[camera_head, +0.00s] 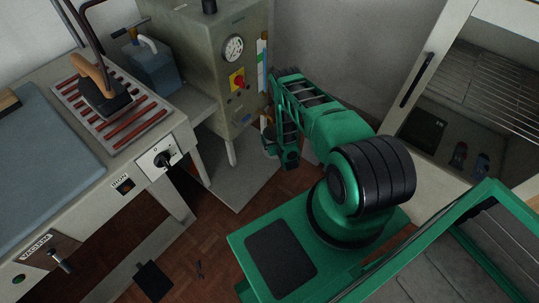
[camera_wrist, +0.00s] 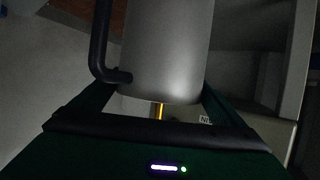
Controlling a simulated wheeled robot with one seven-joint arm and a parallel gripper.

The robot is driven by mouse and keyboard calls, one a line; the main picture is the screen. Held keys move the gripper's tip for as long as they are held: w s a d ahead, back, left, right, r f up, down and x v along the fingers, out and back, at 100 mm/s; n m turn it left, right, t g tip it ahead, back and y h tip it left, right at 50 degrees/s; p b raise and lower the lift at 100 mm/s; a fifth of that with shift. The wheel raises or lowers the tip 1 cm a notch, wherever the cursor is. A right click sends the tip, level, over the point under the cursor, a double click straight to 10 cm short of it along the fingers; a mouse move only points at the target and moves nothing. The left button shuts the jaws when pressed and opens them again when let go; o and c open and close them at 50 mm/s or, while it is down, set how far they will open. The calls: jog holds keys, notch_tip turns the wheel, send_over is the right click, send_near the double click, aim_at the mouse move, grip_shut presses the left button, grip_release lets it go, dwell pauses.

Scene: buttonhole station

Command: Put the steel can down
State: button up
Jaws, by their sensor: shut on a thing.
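The steel can (camera_wrist: 168,48) is a smooth grey cylinder with a black bent handle (camera_wrist: 100,45). It fills the upper middle of the wrist view. My gripper (camera_wrist: 160,112) is shut on it, with dark green sides reaching around its lower part. The can's top is cut off by the frame. In the head view my arm bends down beside the grey boiler cabinet (camera_head: 205,50), and my gripper (camera_head: 270,140) is mostly hidden there. I cannot clearly make out the can in that view.
An iron (camera_head: 100,95) rests on a red-barred rack (camera_head: 130,128) on the pressing table (camera_head: 85,195) at left. A blue-grey canister (camera_head: 152,68) stands behind it. An open cabinet with wire shelves (camera_head: 490,85) stands at right. Wooden floor (camera_head: 210,240) shows between.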

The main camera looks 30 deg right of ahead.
aim_at(270, 135)
jog(key=shift+h, duration=0.3)
jog(key=w+r, duration=0.1)
jog(key=w, duration=0.1)
jog(key=w+r, duration=0.2)
jog(key=shift+d+r, duration=0.15)
jog(key=shift+r, duration=0.05)
jog(key=shift+f, duration=4.7)
jog(key=o, duration=1.4)
jog(key=shift+f, duration=0.1)
jog(key=v, duration=1.2)
